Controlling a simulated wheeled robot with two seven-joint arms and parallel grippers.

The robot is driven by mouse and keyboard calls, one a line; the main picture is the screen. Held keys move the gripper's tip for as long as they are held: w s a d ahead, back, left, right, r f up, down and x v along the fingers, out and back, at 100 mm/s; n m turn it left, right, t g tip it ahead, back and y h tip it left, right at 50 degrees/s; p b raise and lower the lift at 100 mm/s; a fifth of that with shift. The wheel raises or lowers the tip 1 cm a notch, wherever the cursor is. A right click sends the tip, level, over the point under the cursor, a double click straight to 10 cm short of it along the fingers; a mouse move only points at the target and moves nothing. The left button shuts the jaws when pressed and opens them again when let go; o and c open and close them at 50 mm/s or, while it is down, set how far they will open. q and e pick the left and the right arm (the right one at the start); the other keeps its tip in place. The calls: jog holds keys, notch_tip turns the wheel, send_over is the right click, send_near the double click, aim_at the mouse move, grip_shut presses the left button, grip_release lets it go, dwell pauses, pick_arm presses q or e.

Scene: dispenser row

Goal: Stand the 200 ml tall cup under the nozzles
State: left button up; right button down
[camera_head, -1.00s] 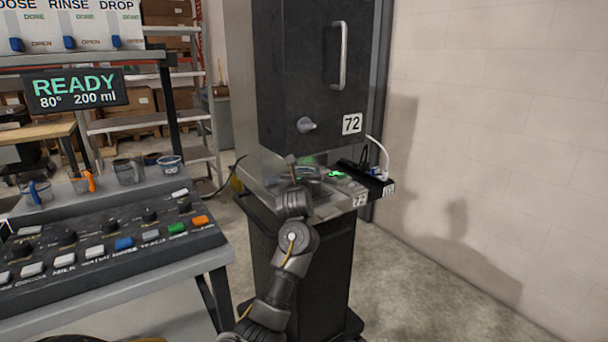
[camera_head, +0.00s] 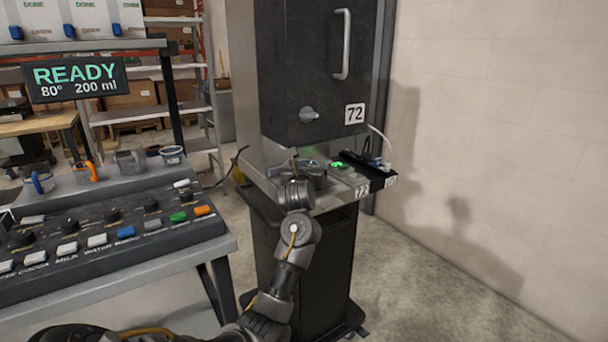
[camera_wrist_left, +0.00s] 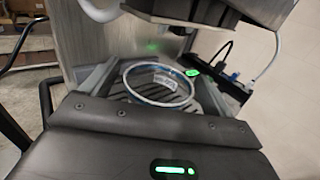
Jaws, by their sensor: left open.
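The cup (camera_wrist_left: 160,84), round, clear-walled and with a bluish rim, stands on the slotted drip tray (camera_wrist_left: 206,102) in the left wrist view. Its blue rim shows small in the head view (camera_head: 312,163), partly behind my gripper. My left gripper (camera_head: 303,171) is at the dispenser's tray. It is open, with a grey finger on either side of the cup; whether they touch it I cannot tell. The dark nozzle housing (camera_wrist_left: 190,10) overhangs the tray. The cup's lower part and any volume mark cannot be read. My right gripper is not in view.
The dispenser's black door (camera_head: 308,65) carries label 72. A black power strip (camera_head: 372,176) with cables lies right of the tray. Several cups, including one with an orange handle (camera_head: 87,172), stand on a ledge behind the button panel (camera_head: 110,235). A wall closes off the right.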

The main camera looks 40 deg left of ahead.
pick_arm(q)
jog(key=v, duration=0.9)
jog(key=shift+s+d, duration=0.2)
jog(key=shift+s, duration=0.15)
jog(key=shift+s+d+f, duration=0.1)
jog(key=shift+s+d, duration=0.15)
jog(key=shift+s, duration=0.2)
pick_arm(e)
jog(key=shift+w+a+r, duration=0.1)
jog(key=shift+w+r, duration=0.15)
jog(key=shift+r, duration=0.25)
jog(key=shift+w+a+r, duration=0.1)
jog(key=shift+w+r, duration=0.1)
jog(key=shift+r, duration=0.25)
pick_arm(q)
jog(key=shift+d, duration=0.1)
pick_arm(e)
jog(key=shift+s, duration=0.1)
